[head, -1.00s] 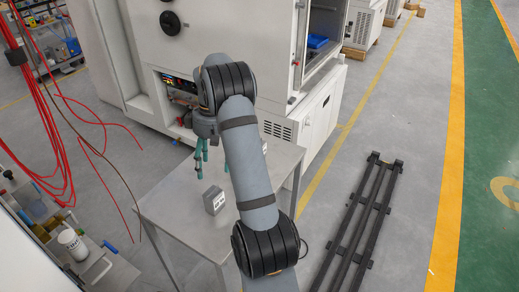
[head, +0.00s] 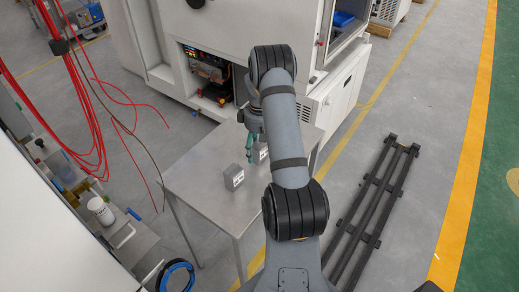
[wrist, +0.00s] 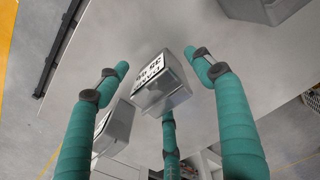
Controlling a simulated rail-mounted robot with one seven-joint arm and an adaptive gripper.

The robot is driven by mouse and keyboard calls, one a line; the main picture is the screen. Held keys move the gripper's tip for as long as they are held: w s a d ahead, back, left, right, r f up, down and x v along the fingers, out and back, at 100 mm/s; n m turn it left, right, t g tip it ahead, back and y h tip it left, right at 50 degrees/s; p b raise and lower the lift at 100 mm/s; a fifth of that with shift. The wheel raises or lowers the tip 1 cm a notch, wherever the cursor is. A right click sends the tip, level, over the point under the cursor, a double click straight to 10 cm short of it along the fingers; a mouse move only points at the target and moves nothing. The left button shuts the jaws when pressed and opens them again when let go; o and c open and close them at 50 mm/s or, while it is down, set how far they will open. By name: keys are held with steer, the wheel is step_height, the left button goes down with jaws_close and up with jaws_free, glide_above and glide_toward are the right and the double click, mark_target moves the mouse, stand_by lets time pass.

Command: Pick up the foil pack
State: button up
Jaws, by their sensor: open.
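A small silver-grey pack with a black-and-white label, which looks like the foil pack (wrist: 165,85), shows between my gripper's fingers in the wrist view. My gripper (wrist: 158,66) has several teal fingers, spread open around it, with gaps to the pack. A second, similar silver pack (wrist: 116,130) lies beside it, partly behind the left finger. In the head view my gripper (head: 249,156) is low over the metal table, mostly hidden by my arm. One grey labelled block (head: 233,177) stands left of it and another (head: 261,153) shows partly behind my arm. I cannot match these blocks surely between views.
The metal table (head: 200,195) is mostly bare. A grey block (wrist: 265,8) shows at the top edge of the wrist view. A large white machine (head: 225,25) stands behind the table. Red cables (head: 85,95) hang at the left. A black rail frame (head: 375,205) lies on the floor right.

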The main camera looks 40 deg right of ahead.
steer(key=shift+f, duration=0.45)
steer(key=shift+c, duration=0.8)
steer(key=shift+w, duration=0.1)
steer(key=c, duration=1.4)
